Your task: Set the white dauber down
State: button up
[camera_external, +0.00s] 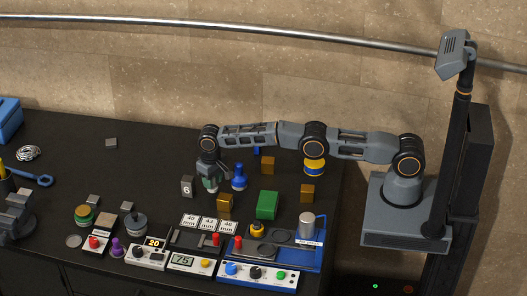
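My gripper (210,184) points down over the middle of the dark table, left of a blue dauber-like bottle (239,178) and right of a grey block marked 6 (187,186). A small pale and dark-green shape shows at my fingertips. It may be the white dauber, but it is too small to tell. I cannot see whether the fingers are closed on it, or whether it touches the table. No other white dauber is clearly visible.
A brown block (225,203) and a green block (267,204) stand to the right. Numbered tiles (209,223), a blue press base (315,258) and control boxes (194,262) fill the front. The table (150,160) is largely clear behind and left of my gripper.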

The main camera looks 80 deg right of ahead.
jog(key=shift+o, duration=0.8)
